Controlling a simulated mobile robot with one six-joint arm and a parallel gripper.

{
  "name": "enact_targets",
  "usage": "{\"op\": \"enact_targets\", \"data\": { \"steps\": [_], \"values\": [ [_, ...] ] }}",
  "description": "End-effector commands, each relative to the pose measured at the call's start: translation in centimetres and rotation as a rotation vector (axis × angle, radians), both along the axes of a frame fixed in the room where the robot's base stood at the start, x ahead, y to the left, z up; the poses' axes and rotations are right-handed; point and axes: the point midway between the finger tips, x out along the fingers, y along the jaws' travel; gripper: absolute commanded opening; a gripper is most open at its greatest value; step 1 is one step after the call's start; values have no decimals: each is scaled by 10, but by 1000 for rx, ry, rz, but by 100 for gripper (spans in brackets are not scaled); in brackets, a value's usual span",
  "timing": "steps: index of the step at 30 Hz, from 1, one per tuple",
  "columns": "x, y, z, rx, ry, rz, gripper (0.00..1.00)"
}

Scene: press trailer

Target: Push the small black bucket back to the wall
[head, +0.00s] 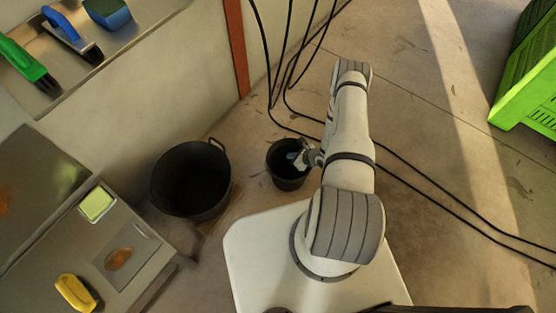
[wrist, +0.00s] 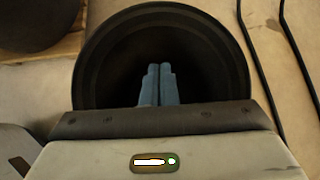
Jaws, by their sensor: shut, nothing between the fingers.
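The small black bucket (head: 288,178) stands upright on the floor, left of my arm in the head view. In the wrist view its round rim (wrist: 240,62) fills the middle of the picture, with a dark inside. My gripper (head: 296,157) is over the bucket's opening. In the wrist view its two blue-grey fingers (wrist: 159,70) are together and empty, pointing into the bucket's mouth. Whether the fingers touch the bucket cannot be told. The pale wall (head: 180,85) stands beyond the bucket, up and to the left in the head view.
A larger black bucket (head: 191,180) stands left of the small one. Black cables (head: 400,172) run over the floor behind and right of it. A metal counter (head: 120,245) with a yellow brush is at lower left. A green crate (head: 530,80) stands far right.

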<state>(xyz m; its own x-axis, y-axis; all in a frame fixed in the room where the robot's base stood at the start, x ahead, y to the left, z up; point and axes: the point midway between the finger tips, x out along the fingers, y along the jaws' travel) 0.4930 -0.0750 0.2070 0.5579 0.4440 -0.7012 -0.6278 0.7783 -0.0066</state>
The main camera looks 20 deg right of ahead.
Motion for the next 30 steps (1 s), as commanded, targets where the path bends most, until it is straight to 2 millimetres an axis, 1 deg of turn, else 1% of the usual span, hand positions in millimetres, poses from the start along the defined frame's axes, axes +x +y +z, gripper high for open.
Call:
{"op": "enact_targets", "data": {
  "steps": [1, 5, 15, 18, 24, 30],
  "values": [
    [-3, 0, -8, 0, 7, -13, 0],
    [0, 3, -19, -1, 12, -21, 0],
    [33, 30, -62, 0, 10, -19, 0],
    [42, 35, -71, -1, 11, -20, 0],
    [49, 41, -80, 0, 11, -21, 0],
    [50, 42, -80, 0, 11, -23, 0]
  ]
}}
